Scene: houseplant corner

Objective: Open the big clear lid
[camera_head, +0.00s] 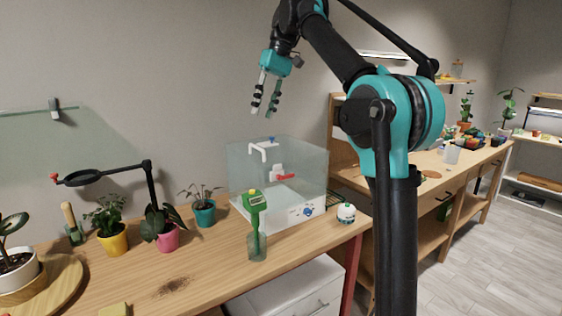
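The big clear lid (306,163) is a boxy transparent cover on a white base (279,214) at the right end of the wooden bench. It looks closed down on the base. A white handle (263,147) with a blue part shows at its top. A red and white item (281,174) shows through the clear wall. My gripper (264,108) hangs above the lid, pointing down, with its two fingers apart and nothing between them. It looks clear of the handle.
A green-handled tool stands in a clear jar (257,246) before the box. A white round object (346,213) sits to its right. Potted plants, including a teal pot (204,213) and pink pot (167,238), and a magnifier arm (152,187) stand left. The bench front (215,273) is mostly clear.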

